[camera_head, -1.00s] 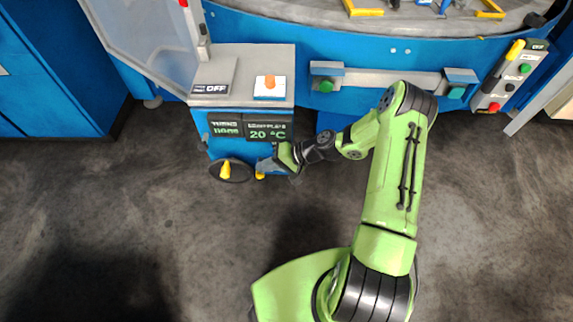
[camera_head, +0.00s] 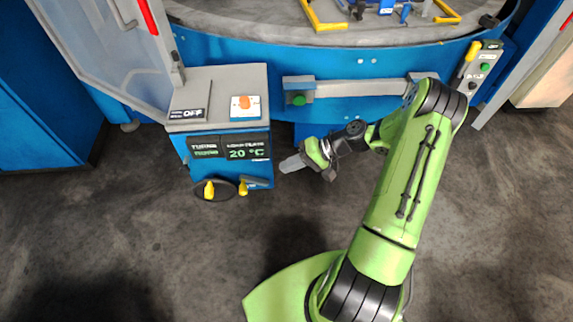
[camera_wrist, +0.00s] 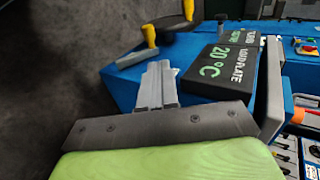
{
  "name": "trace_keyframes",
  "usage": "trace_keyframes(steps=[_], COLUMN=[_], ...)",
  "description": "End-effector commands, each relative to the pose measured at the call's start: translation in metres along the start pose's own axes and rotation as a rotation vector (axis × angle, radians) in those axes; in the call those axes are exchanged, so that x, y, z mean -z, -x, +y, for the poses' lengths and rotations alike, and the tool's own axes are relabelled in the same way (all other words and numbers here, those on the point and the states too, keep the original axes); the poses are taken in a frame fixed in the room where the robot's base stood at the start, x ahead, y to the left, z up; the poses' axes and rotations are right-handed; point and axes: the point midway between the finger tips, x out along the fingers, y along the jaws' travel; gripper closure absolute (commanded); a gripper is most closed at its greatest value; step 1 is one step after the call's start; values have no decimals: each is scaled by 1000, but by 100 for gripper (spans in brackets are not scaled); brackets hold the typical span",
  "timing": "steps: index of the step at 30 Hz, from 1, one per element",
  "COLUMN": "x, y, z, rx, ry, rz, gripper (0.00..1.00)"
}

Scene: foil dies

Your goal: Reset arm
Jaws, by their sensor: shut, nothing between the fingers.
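My gripper (camera_head: 292,163) is in the head view, above the floor, just right of the small blue cabinet's front. It also shows in the wrist view (camera_wrist: 157,72), with its grey fingers together and nothing between them. My green arm (camera_head: 395,185) reaches from the bottom of the head view up and then left. The cabinet carries a dark display (camera_head: 229,147) reading 20 °C, which the wrist view also shows close by (camera_wrist: 225,62). In the head view the gripper is clear of the display and of the yellow handles.
Below the display are a yellow-handled knob (camera_head: 209,189) and another yellow handle (camera_head: 243,187). An orange button (camera_head: 244,102) sits on the cabinet top. The blue machine (camera_head: 350,65) with a grey bar (camera_head: 360,88) spans the back. Open floor (camera_head: 150,240) lies in front.

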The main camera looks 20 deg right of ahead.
Motion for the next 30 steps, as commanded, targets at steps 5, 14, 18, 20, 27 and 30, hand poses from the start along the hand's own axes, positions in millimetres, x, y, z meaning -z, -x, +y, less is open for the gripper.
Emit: trace_keyframes(steps=[5, 14, 18, 20, 27, 30], x=[0, -12, -36, -50, -120, -155], y=[0, 19, 49, 62, 122, 147], z=[0, -47, -105, -129, -216, -241], rx=[0, -197, -444, -538, -820, -880], ry=[0, 102, 216, 260, 417, 467], rz=[0, -73, -115, -111, 15, 106], gripper=[100, 100, 100, 100, 100, 100])
